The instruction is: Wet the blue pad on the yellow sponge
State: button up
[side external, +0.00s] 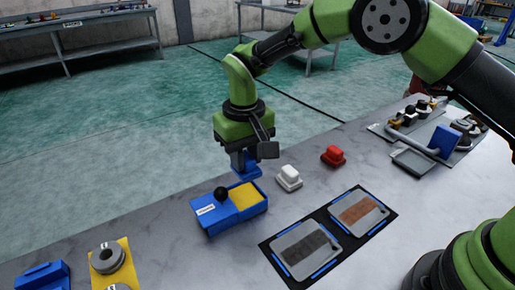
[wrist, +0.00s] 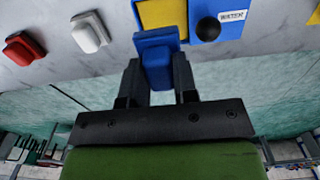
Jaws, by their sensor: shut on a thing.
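My gripper (side external: 243,158) is shut on the blue pad (side external: 247,172), which hangs upright below it. In the wrist view the blue pad (wrist: 156,42) sits between the two fingers of my gripper (wrist: 156,66). The yellow sponge (side external: 245,195) lies in the right part of a blue box (side external: 213,224) with a black knob and a white label. The pad is just behind the sponge in the side view and appears apart from it. In the wrist view the sponge (wrist: 165,13) shows just beyond the pad, partly hidden by it.
A white block (side external: 289,177) and a red block (side external: 333,156) stand to the right of the box. Two grey plates with dark and brown patches (side external: 306,248) (side external: 357,213) lie on a black mat at the front. A tray with metal parts (side external: 418,140) is at the right.

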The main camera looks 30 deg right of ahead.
jog(key=shift+f, duration=3.05)
jog(key=shift+f, duration=0.3)
jog(key=shift+r, duration=0.1)
jog(key=shift+r, duration=3.5)
